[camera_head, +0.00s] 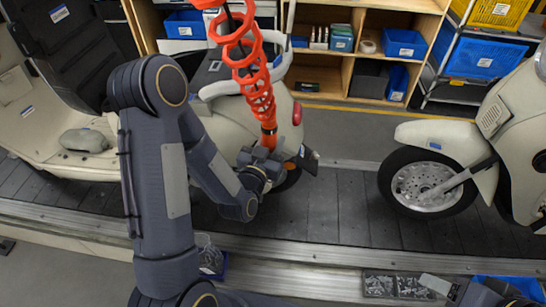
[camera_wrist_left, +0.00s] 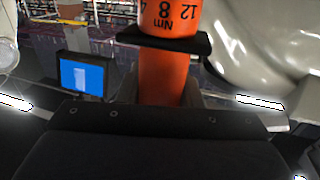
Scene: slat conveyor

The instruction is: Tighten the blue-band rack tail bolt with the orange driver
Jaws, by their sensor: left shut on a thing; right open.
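My left gripper (camera_head: 266,158) is shut on the orange driver (camera_head: 268,138), which hangs from a red-orange coiled cord. In the left wrist view the driver (camera_wrist_left: 165,75) stands between the fingers, with Nm numbers on its upper part. The gripper is beside the tail of the left cream scooter (camera_head: 285,110). This scooter has a pale rack rail (camera_head: 228,86) behind its seat, partly hidden by the coil. My right gripper (camera_head: 480,294) is open and partly cut off at the bottom right.
Shelves with blue bins (camera_head: 404,44) are behind. A grey tray of small metal parts (camera_head: 395,286) is at the front. A blue screen (camera_wrist_left: 82,76) shows in the wrist view.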

